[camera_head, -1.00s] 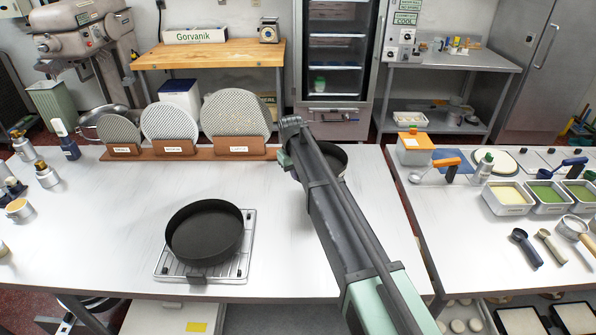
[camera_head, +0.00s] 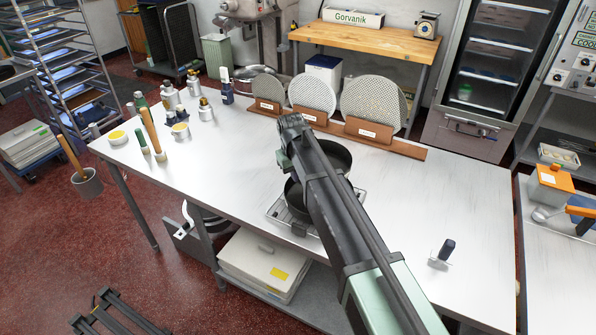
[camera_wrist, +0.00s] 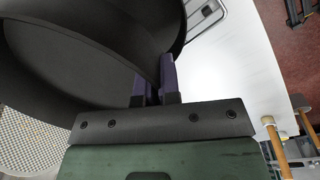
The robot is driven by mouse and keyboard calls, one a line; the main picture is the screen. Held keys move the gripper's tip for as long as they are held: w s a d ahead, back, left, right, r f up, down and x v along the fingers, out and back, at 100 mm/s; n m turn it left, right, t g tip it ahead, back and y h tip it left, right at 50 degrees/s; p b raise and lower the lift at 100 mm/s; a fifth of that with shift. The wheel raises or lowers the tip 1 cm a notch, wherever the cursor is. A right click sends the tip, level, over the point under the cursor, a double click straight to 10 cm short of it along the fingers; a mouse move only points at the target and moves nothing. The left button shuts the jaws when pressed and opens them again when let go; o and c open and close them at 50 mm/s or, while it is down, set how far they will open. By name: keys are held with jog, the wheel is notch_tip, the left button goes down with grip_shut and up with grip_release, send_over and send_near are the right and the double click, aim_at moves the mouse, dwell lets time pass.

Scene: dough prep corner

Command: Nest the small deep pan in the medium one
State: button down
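My gripper (camera_wrist: 155,88) is shut on the wall of a black round pan (camera_wrist: 75,85), with its two dark purple fingers at the rim. In the head view this small pan (camera_head: 338,154) shows behind my arm; the gripper itself is hidden there. A second black pan, the medium one (camera_head: 296,196), sits on a wire rack (camera_head: 277,212) on the white table, partly hidden by my arm. The held pan appears close to it, behind or above; the exact gap and overlap cannot be told. The rack also shows in the wrist view (camera_wrist: 207,14).
Perforated discs (camera_head: 370,103) stand in wooden holders (camera_head: 385,141) behind the pans. Bottles and pots (camera_head: 170,98) stand at the table's left end. A small dark-handled tool (camera_head: 444,252) lies at the right. The table right of my arm is mostly clear.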

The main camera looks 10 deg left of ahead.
jog(key=shift+d, duration=0.1)
notch_tip(320, 180, down, 8)
jog(key=b, duration=0.7)
jog(key=shift+b, duration=0.4)
jog(key=shift+f+b, duration=1.85)
jog(key=shift+b, duration=0.05)
dwell(0.4)
jog(key=c, duration=1.2)
grip_release()
jog(key=shift+r, duration=0.1)
jog(key=shift+c, duration=0.2)
notch_tip(320, 180, up, 8)
jog(key=p, duration=0.8)
jog(key=shift+s+a, duration=0.2)
jog(key=shift+a, duration=0.1)
